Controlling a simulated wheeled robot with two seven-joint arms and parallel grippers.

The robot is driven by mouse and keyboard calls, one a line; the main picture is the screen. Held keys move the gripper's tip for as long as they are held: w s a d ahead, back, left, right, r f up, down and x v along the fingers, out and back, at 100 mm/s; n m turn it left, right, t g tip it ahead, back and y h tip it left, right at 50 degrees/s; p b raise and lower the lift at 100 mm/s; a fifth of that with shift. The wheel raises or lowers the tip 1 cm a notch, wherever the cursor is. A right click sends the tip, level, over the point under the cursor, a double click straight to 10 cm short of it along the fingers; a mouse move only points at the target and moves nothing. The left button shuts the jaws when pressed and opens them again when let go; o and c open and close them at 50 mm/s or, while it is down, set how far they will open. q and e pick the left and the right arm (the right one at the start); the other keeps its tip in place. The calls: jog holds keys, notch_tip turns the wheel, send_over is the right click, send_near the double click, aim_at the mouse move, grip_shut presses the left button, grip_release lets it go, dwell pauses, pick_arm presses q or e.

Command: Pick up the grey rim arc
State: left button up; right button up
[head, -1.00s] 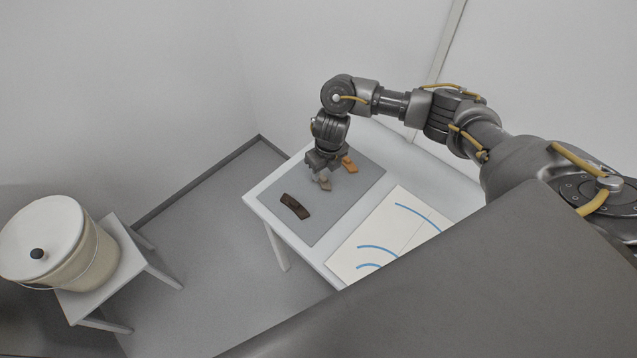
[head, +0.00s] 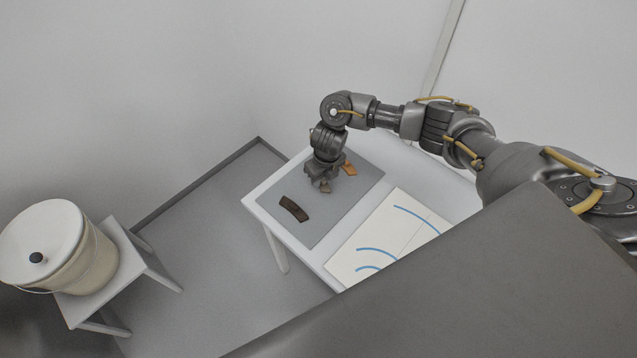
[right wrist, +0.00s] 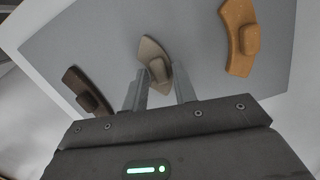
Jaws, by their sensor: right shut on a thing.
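The grey rim arc (right wrist: 152,50) is a small curved grey-beige sherd with a raised grip block. In the right wrist view it sits at the fingertips of my right gripper (right wrist: 158,82), which is shut on its block. In the head view the right gripper (head: 321,185) points down over the grey mat (head: 348,197), and only a bit of the grey arc (head: 325,189) shows below it. I cannot tell whether the arc touches the mat. My left gripper is not in view.
A dark brown sherd (head: 294,208) lies left of the gripper, and an orange sherd (head: 349,168) lies close on its right. A white sheet with blue arcs (head: 382,236) is on the table (head: 262,207). A lidded bucket (head: 62,251) stands on a stool at left.

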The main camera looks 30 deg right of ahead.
aim_at(322, 182)
jog(key=shift+r, duration=0.25)
jog(key=r, duration=0.3)
jog(key=shift+s+a+r+p, duration=0.2)
jog(key=shift+s+r+p, duration=0.05)
jog(key=shift+r+p, duration=0.15)
jog(key=s+a+r+p, duration=0.3)
jog(key=s+a+r, duration=0.3)
jog(key=s+r, duration=0.45)
jog(key=w+d+r+m+g+b, duration=0.1)
jog(key=r+m, duration=0.4)
jog(key=m, duration=1.1)
jog(key=w+d+r+m+g+b, duration=0.1)
jog(key=r+m, duration=0.5)
jog(key=m, duration=0.9)
jog(key=shift+w+d+r+m+g+h, duration=0.3)
jog(key=shift+w+m+h, duration=0.1)
jog(key=shift+w, duration=0.1)
